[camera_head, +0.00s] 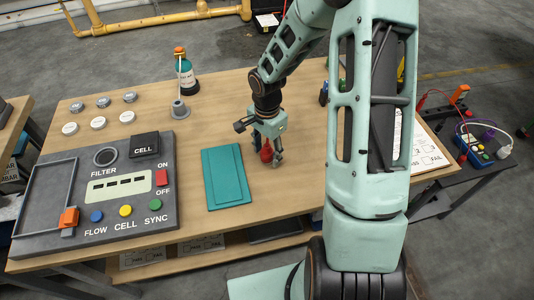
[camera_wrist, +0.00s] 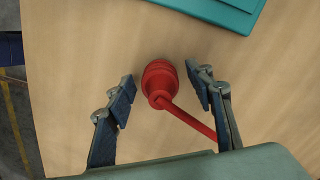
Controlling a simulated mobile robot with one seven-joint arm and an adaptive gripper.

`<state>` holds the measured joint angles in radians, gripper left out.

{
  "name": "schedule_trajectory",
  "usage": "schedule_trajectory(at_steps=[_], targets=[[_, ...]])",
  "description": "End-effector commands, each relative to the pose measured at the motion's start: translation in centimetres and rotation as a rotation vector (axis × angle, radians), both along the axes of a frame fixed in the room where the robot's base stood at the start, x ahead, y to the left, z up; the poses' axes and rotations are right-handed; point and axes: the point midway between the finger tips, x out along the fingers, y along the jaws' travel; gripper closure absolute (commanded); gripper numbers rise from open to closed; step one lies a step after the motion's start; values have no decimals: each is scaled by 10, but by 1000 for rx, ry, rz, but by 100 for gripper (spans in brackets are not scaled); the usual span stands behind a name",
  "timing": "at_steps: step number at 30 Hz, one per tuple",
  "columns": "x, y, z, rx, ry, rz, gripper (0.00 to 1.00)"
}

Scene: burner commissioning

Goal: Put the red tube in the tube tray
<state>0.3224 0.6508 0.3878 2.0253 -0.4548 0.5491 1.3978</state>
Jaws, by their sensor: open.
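The red tube (camera_wrist: 187,117) has a thicker ribbed red end (camera_wrist: 159,78) and a thin shaft running to the lower right in the wrist view. In the head view its red part (camera_head: 266,153) shows on the wooden table, right of the teal rectangular piece. My gripper (camera_wrist: 161,86) is open, with one finger on each side of the thick end and visible gaps between. In the head view my gripper (camera_head: 267,158) is low over the table and partly hides the tube.
A grey control panel (camera_head: 160,212) with buttons and a rimmed bay fills the table's left. A teal bottle (camera_head: 187,76) and a grey stand (camera_head: 179,109) are at the back. Several round caps (camera_head: 98,123) stand behind the panel. My arm hides part of the right side.

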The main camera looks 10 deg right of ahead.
Motion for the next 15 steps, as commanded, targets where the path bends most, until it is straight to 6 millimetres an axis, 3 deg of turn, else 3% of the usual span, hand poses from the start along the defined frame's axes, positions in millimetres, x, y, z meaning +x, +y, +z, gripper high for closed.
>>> schedule_trajectory(at_steps=[3, 15], targets=[[0, 0, 0, 0, 0, 0, 52], [0, 0, 0, 0, 0, 0, 96]])
